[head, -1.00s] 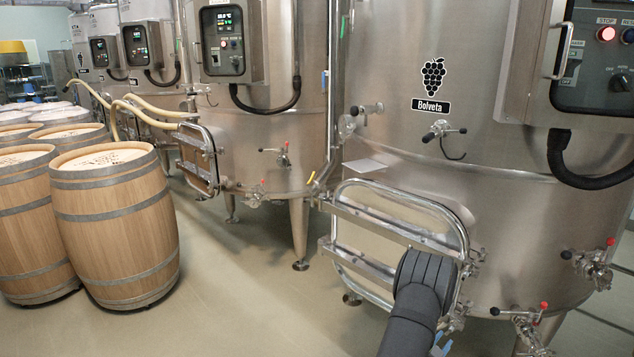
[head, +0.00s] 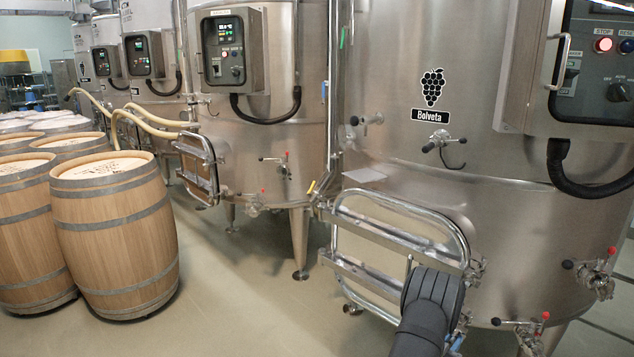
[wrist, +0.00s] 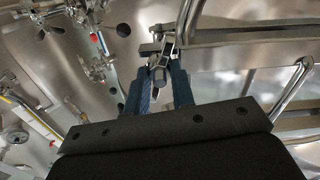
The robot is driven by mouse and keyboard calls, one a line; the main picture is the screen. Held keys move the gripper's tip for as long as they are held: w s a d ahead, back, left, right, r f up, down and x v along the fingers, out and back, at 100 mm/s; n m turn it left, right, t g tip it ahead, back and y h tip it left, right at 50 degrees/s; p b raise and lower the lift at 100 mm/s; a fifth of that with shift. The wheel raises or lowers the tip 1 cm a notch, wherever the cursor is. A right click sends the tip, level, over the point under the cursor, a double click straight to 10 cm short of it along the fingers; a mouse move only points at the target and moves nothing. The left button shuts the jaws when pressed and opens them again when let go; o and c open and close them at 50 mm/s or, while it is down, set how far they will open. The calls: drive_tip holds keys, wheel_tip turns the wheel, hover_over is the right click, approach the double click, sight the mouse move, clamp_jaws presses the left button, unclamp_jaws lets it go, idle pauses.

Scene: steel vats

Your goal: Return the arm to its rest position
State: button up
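My gripper shows in the wrist view (wrist: 160,85) as two blue fingers standing apart, with a gap between them. A metal hatch latch with a dark knob (wrist: 160,75) appears in the gap; I cannot tell its depth from the fingers, and no grip on it shows. In the head view my dark arm comes up from the bottom edge in front of the right vat's hatch (head: 385,240). A bit of blue finger (head: 456,343) shows beside it; most of the gripper is hidden behind the arm.
The steel vat (head: 400,60) labelled Bolveta stands close in front, with a control box (head: 600,75) at upper right. Valves (head: 595,270) stick out at lower right. Wooden barrels (head: 115,235) stand at left. The floor (head: 230,310) between is clear.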

drive_tip(key=shift+n, duration=0.6)
drive_tip(key=shift+s+a+m, duration=0.5)
drive_tip(key=shift+m, duration=0.75)
drive_tip(key=shift+s+a+m, duration=0.5)
drive_tip(key=shift+a+m, duration=0.05)
drive_tip(key=shift+m, duration=0.65)
drive_tip(key=shift+s+a+m, duration=0.5)
drive_tip(key=shift+m, duration=0.75)
drive_tip(key=shift+w+d, duration=0.1)
drive_tip(key=shift+d, duration=0.05)
